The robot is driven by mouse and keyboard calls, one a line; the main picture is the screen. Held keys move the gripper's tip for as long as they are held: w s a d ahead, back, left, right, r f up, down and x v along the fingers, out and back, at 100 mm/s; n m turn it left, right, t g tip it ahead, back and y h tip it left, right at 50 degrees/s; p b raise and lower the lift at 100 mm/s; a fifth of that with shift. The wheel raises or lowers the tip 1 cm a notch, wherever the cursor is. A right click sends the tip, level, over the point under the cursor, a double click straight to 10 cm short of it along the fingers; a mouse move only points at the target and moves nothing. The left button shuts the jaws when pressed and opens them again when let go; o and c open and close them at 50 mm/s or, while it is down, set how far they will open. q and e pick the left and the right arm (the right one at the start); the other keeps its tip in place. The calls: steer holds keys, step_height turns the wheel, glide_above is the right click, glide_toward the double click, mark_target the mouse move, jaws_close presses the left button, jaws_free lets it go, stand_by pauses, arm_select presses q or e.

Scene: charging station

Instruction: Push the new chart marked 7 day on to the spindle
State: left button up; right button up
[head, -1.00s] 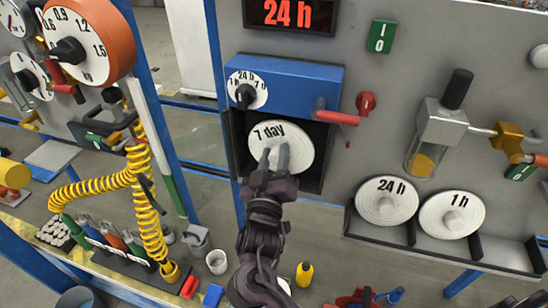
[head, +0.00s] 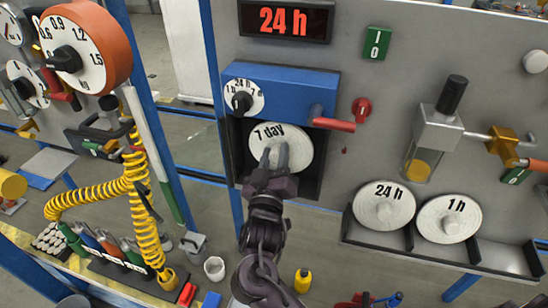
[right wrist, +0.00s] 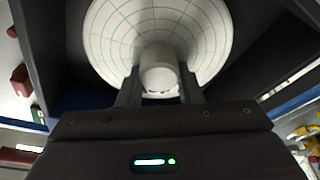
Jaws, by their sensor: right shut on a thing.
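The white round chart marked 7 day (head: 298,150) is inside the dark open recess of the recorder, under its blue top (head: 285,88). My right gripper (head: 275,158) is in front of it, its fingers shut on the chart's central hub. In the right wrist view, the hub (right wrist: 158,75) sits between the two fingers (right wrist: 160,92), with the gridded chart face (right wrist: 112,32) behind. The spindle is hidden behind the chart, so I cannot tell how far on the chart sits. My left gripper is not in view.
Charts marked 24 h (head: 384,205) and 1 h (head: 448,217) rest in a tray (head: 372,238) at the right. A red-handled lever (head: 333,124) projects beside the recess. A selector dial (head: 243,97) is on the blue top. The display (head: 287,20) reads 24 h.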

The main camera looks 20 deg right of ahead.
mark_target(275, 159)
steer(key=shift+w+d, duration=0.3)
steer(key=shift+w, duration=0.1)
steer(key=o, duration=1.2)
steer(key=shift+c, duration=0.2)
steer(key=shift+s+a+f, duration=0.15)
steer(key=shift+s+f, duration=0.05)
steer(key=shift+s, duration=0.05)
steer(key=b+v, duration=0.3)
steer(key=v, duration=0.3)
steer(key=shift+s+a, duration=0.15)
steer(key=shift+s, duration=0.1)
steer(key=shift+s+a, duration=0.15)
steer(key=shift+s, duration=0.2)
steer(key=shift+f, duration=0.1)
